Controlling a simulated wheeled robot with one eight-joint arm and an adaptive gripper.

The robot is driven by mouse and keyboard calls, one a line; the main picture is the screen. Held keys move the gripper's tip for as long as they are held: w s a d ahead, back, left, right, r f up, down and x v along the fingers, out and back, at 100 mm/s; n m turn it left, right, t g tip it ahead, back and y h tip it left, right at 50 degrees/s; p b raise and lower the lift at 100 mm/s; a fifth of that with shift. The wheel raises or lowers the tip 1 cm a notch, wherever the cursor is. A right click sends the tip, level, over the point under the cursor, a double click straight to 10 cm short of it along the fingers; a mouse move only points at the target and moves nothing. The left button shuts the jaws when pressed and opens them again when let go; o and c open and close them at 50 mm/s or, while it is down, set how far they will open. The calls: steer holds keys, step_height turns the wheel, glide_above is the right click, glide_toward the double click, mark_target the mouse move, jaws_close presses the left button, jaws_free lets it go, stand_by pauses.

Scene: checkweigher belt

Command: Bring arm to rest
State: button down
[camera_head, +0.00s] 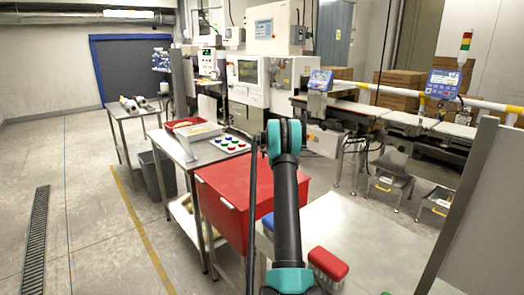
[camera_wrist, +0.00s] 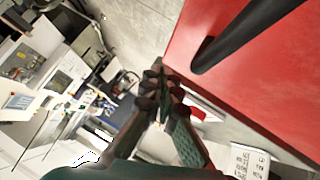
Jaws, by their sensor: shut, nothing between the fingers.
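My arm (camera_head: 287,205) rises from the bottom middle of the head view, dark with teal joints, its upper joint in front of the red box (camera_head: 222,195). My gripper (camera_wrist: 165,88) shows in the wrist view with its dark fingers together and nothing between them. I cannot make it out in the head view, where the arm may hide it. A large red surface (camera_wrist: 270,60) fills the upper right of the wrist view, apart from the fingers, with a dark bar across it.
A red-topped brush (camera_head: 328,264) lies right of my arm on a pale surface (camera_head: 375,250). Conveyors (camera_head: 405,119) stand at the right. The floor (camera_head: 90,210) at left is open.

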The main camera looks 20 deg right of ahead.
steer(key=v, duration=0.6)
steer(key=shift+w+a+r, duration=0.1)
steer(key=shift+w+a, duration=0.05)
steer(key=shift+a, duration=0.15)
steer(key=s+a+r+m+g+y, duration=0.1)
steer(key=s+a+g, duration=0.1)
steer(key=s+a, duration=1.1)
steer(key=s+a+m+g, duration=0.1)
steer(key=s+a, duration=0.9)
steer(key=s, duration=0.6)
steer(key=s+a+f+m+g, duration=0.1)
steer(key=s+a+f, duration=0.2)
steer(key=s, duration=0.9)
steer(key=s+a+f+m, duration=0.1)
steer(key=s+a+f, duration=0.2)
steer(key=s, duration=0.8)
steer(key=s+a+f+m+g, duration=0.1)
steer(key=s+a+f, duration=0.2)
steer(key=s, duration=0.9)
step_height(320, 180, down, 3)
steer(key=shift+s+r+g+h, duration=0.1)
steer(key=shift+s+g+h, duration=0.2)
steer(key=c, duration=2.2)
jaws_free()
